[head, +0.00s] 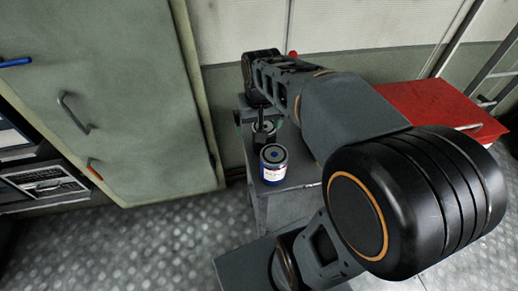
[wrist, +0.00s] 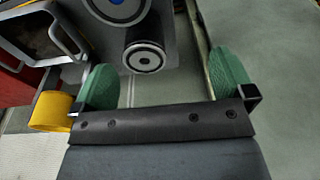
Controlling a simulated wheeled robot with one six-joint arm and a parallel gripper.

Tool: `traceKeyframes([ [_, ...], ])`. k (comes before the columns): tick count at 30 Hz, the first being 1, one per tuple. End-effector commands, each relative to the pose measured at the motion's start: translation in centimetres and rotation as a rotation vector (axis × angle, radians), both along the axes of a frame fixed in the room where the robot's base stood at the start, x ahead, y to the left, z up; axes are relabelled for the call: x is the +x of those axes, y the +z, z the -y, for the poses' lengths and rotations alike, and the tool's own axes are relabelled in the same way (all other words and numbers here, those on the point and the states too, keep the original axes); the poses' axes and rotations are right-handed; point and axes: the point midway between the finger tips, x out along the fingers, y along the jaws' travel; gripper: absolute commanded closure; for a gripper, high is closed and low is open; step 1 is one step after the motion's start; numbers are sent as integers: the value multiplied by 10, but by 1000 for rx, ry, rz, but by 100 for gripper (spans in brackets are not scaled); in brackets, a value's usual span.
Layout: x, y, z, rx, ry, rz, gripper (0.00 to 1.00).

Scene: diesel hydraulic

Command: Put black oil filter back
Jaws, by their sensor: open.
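A black oil filter (head: 264,131) stands on a small grey stand (head: 293,182), partly hidden by my gripper and arm. In the wrist view a black cylinder (wrist: 144,58) with a pale ring on its end shows between the green finger pads, left of centre. My gripper (head: 260,119) is open, over the far end of the stand, with its fingers around or just above the black filter. In the wrist view my gripper (wrist: 163,78) has nothing clamped; contact cannot be told.
The blue-topped filter also shows at the top of the wrist view (wrist: 117,8). A green-grey cabinet (head: 125,90) stands left. A red surface (head: 440,106) lies right, behind my arm. The metal floor (head: 150,235) is clear in front. A yellow round object (wrist: 52,110) shows in the wrist view.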

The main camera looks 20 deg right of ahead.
Motion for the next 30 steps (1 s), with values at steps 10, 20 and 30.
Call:
traceKeyframes([
  [10,-78,-35,-37,-26,198,141,0],
  [20,-84,-39,-38,-28,216,153,0],
  [30,-84,-20,-38,-30,215,166,0],
])
